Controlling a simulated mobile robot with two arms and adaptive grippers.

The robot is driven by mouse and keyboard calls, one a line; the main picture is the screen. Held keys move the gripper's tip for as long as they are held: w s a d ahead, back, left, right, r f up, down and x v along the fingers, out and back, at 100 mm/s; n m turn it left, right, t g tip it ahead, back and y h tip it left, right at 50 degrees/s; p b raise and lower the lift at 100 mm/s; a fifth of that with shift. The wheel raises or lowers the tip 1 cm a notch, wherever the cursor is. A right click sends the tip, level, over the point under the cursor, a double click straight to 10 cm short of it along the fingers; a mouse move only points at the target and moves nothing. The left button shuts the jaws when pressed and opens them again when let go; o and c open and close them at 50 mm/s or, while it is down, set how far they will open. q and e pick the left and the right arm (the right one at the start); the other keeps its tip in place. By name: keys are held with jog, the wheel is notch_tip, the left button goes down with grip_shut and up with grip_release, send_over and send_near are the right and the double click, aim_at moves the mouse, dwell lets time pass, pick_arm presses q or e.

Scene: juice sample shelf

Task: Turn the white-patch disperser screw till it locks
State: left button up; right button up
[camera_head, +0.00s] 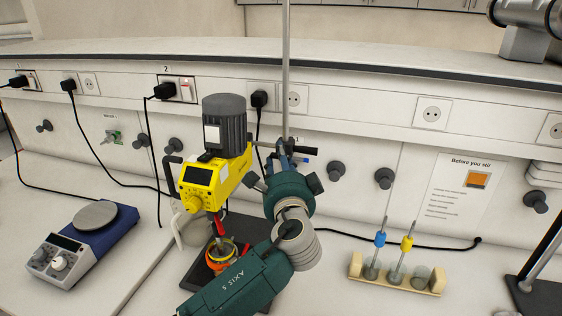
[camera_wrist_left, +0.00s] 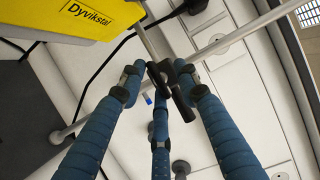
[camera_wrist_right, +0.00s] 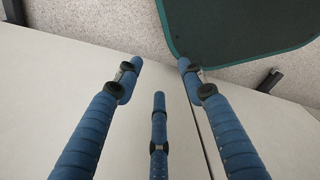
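The yellow disperser (camera_head: 216,178) has a grey motor (camera_head: 226,125) with a white patch. It is mounted beside a vertical stand rod (camera_head: 286,70). A black clamp screw (camera_head: 305,150) sits by the rod, and a black clamp handle also shows in the left wrist view (camera_wrist_left: 182,105). My left gripper (camera_wrist_left: 160,76) is open, its blue fingers spread around the black clamp parts. I cannot tell whether any finger touches them. In the head view the left wrist largely hides its fingers. My right gripper (camera_wrist_right: 159,68) is open and empty, seen only in its wrist view.
A blue hotplate stirrer (camera_head: 82,238) stands at the left. An orange-rimmed vessel (camera_head: 220,255) is under the disperser. A wooden rack (camera_head: 398,280) with blue and yellow tools stands at the right. Cables hang from the wall sockets.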

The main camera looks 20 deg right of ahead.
pick_arm(q)
jog(key=shift+a, duration=0.1)
jog(key=s+a, duration=0.2)
jog(key=s, duration=0.9)
jog(key=shift+s+a, duration=0.15)
jog(key=shift+s, duration=0.2)
jog(key=shift+f, duration=0.2)
